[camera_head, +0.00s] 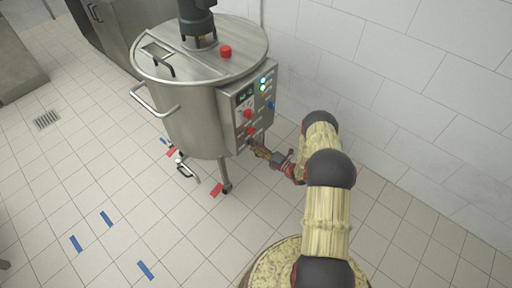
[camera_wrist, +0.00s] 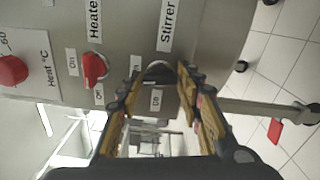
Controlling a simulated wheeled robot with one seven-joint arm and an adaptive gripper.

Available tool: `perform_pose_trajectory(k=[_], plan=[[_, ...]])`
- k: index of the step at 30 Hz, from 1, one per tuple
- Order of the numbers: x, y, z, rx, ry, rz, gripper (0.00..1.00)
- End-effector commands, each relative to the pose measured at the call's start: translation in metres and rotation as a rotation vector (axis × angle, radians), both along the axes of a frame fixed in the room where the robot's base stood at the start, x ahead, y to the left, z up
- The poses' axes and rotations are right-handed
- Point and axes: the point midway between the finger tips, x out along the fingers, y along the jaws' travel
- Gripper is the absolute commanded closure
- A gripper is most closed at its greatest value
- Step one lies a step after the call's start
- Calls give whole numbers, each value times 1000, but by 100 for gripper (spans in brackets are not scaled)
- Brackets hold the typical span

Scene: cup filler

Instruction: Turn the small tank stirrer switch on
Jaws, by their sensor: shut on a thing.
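The small tank (camera_head: 190,120) is a round steel vessel with a control panel (camera_head: 263,98) on its right side. My gripper (camera_head: 253,146) is at the panel's lower edge. In the wrist view, the Stirrer label (camera_wrist: 168,25) is above my gripper (camera_wrist: 158,80), whose fingers are shut on the stirrer switch (camera_wrist: 158,68). Only a rounded grey part of the switch shows between the fingertips. A small tag (camera_wrist: 156,101) shows below it; its text is hard to read. The fingers hide most of the switch, so its setting cannot be told.
The red heater switch (camera_wrist: 95,69) is left of my gripper, with On and Off tags beside it. A red heat knob (camera_wrist: 12,70) is at the far left. A tiled wall (camera_head: 400,70) stands behind the tank. The floor (camera_head: 90,180) at left is mostly clear.

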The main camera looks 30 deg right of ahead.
Motion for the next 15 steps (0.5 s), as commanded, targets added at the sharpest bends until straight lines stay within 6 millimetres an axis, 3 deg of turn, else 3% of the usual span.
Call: perform_pose_trajectory(k=[15], plan=[[0,-1,-1,176,65,-2,89]])
